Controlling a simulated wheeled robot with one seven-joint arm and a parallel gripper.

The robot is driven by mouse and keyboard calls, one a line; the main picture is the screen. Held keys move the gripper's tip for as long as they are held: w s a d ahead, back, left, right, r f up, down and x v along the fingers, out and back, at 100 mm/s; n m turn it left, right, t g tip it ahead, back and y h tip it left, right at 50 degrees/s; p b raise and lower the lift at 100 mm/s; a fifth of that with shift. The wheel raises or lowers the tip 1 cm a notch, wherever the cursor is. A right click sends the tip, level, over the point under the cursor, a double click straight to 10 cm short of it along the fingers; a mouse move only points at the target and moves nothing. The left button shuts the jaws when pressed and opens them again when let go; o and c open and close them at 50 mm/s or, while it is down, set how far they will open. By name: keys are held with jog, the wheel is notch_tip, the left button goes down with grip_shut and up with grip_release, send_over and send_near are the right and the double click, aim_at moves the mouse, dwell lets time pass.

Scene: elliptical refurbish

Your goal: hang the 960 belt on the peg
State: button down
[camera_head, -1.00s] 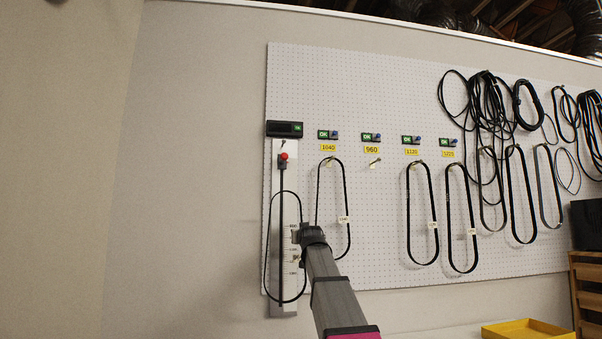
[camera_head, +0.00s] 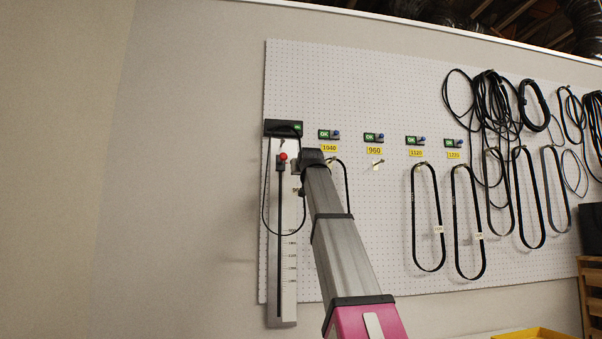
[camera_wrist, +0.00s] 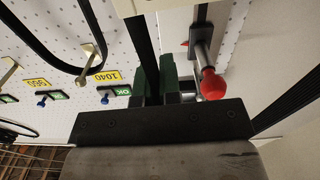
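A black belt loop (camera_head: 264,203) hangs in front of the white measuring board at the left; no number on it is readable. My gripper (camera_head: 300,168) is at the board's upper part, beside the red knob. In the wrist view my green fingers (camera_wrist: 161,82) are closed around one strand of the belt (camera_wrist: 140,35); its other strand shows at the right. The 960 peg (camera_head: 377,163) sticks out bare below the yellow 960 label (camera_head: 374,150), right of my gripper. It also shows at the left of the wrist view (camera_wrist: 10,70).
The measuring board (camera_head: 283,300) has a red-knobbed peg (camera_head: 283,156), close to my fingers in the wrist view (camera_wrist: 211,84). A belt (camera_head: 347,188) hangs at the 1040 peg, partly behind my arm. More belts (camera_head: 440,215) hang right of the 960 peg. The pegboard below it is clear.

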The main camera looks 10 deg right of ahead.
aim_at(296, 183)
jog(key=shift+w, duration=0.15)
jog(key=shift+w+f, duration=0.15)
jog(key=shift+w, duration=1.45)
jog(key=shift+w+f, duration=0.15)
jog(key=shift+w, duration=1.45)
jog(key=shift+w+f, duration=0.15)
jog(key=shift+w, duration=1.45)
jog(key=shift+w+f, duration=0.4)
jog(key=shift+w, duration=0.05)
jog(key=shift+w+f, duration=0.15)
jog(key=shift+f, duration=0.4)
jog(key=c, duration=1.2)
grip_release()
